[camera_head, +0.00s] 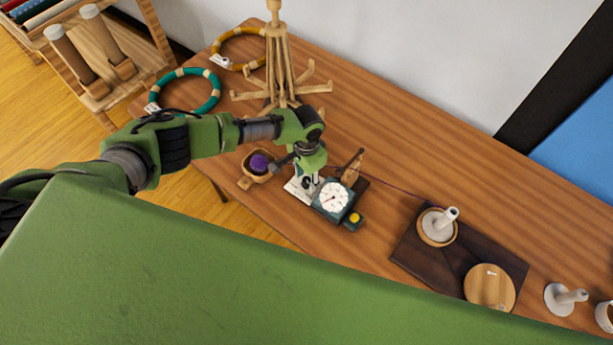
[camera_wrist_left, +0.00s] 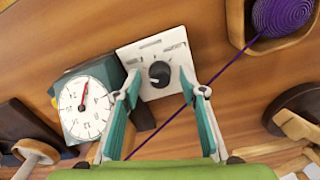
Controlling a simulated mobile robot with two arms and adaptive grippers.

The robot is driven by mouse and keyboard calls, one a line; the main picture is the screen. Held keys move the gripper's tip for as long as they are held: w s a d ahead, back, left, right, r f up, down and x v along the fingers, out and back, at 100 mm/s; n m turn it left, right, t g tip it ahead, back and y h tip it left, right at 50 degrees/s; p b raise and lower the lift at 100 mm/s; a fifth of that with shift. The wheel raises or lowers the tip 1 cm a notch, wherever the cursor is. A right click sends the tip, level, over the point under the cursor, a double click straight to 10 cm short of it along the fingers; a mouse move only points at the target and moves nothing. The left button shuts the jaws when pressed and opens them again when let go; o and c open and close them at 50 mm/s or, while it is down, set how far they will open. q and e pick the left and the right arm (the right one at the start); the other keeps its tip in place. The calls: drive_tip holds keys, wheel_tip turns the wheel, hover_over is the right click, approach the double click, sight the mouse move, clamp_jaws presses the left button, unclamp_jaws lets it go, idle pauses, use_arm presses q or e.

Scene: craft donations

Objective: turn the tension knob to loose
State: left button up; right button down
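The tension knob (camera_wrist_left: 159,74) is a small dark round knob on a white plate (camera_wrist_left: 151,52) with a scale and lettering. The lettering near the plate's upper right seems to read "Loose". Which way the knob points is too small to tell. My left gripper (camera_wrist_left: 159,78) is open, its teal fingers on either side of the knob; I see no clear contact. In the head view my left gripper (camera_head: 308,180) points down over the white plate (camera_head: 294,190) and hides the knob. My right gripper is not in view.
A teal box with a white dial (camera_head: 333,198) stands beside the plate. A wooden bowl with a purple yarn ball (camera_head: 259,163) is on the other side; its strand runs past the plate. A wooden yarn winder (camera_head: 280,70) stands behind. A dark board (camera_head: 412,252) lies right.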

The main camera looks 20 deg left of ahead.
use_arm(q)
drive_tip(key=shift+f, duration=0.1)
clamp_jaws()
drive_tip(key=shift+m, duration=0.4)
drive_tip(key=m+b, duration=0.1)
drive_tip(key=m, duration=0.3)
drive_tip(key=shift+m, duration=0.4)
drive_tip(key=m+b, duration=0.1)
drive_tip(key=m, duration=0.4)
drive_tip(key=m+b, duration=0.1)
drive_tip(key=m, duration=0.5)
drive_tip(key=shift+m+b, duration=0.4)
drive_tip(key=m+b, duration=0.1)
drive_tip(key=m, duration=0.5)
drive_tip(key=shift+m, duration=0.4)
